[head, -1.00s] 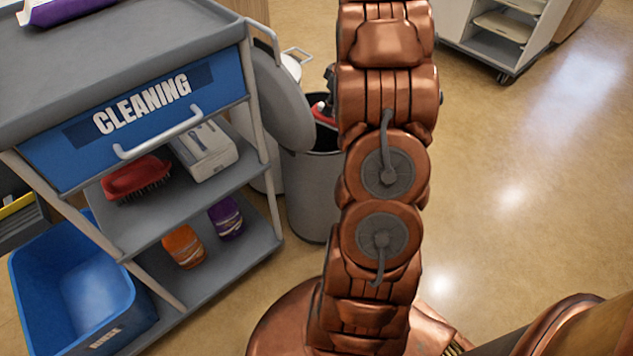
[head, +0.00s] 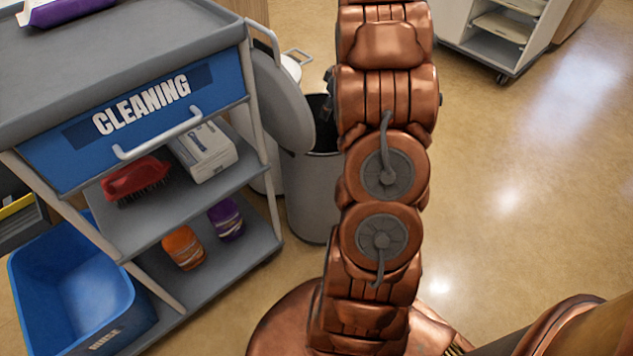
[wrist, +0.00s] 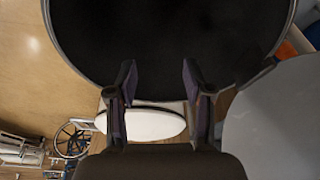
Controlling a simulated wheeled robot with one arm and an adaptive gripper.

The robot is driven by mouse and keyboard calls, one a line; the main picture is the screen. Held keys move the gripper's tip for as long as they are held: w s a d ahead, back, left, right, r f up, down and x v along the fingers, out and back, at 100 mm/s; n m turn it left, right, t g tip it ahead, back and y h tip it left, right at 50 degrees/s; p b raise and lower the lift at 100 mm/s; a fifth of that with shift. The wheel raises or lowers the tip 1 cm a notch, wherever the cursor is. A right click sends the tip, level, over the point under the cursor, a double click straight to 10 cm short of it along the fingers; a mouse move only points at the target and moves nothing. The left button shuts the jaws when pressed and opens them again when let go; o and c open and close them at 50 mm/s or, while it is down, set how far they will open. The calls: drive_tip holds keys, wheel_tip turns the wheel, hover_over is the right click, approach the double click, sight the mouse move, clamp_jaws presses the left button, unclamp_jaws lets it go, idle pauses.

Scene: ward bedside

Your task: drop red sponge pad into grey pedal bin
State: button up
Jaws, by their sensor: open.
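The grey pedal bin (head: 312,195) stands on the floor right of the cleaning trolley, with its round lid (head: 285,100) raised. My arm covers its right side. In the wrist view the bin's dark opening (wrist: 170,40) fills the top of the picture and the grey lid (wrist: 275,125) is at the right. My gripper (wrist: 157,78) is open and empty over the opening. In the head view it is mostly hidden behind my arm. The red sponge pad is not visible now; the bin's inside is too dark to show its contents.
The cleaning trolley (head: 100,225) is close on the left, holding a red brush (head: 136,178), a white box (head: 205,152) and two bottles. A white round-topped thing (wrist: 145,124) stands beside the bin.

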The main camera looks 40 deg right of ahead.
drive_tip(key=v, duration=1.2)
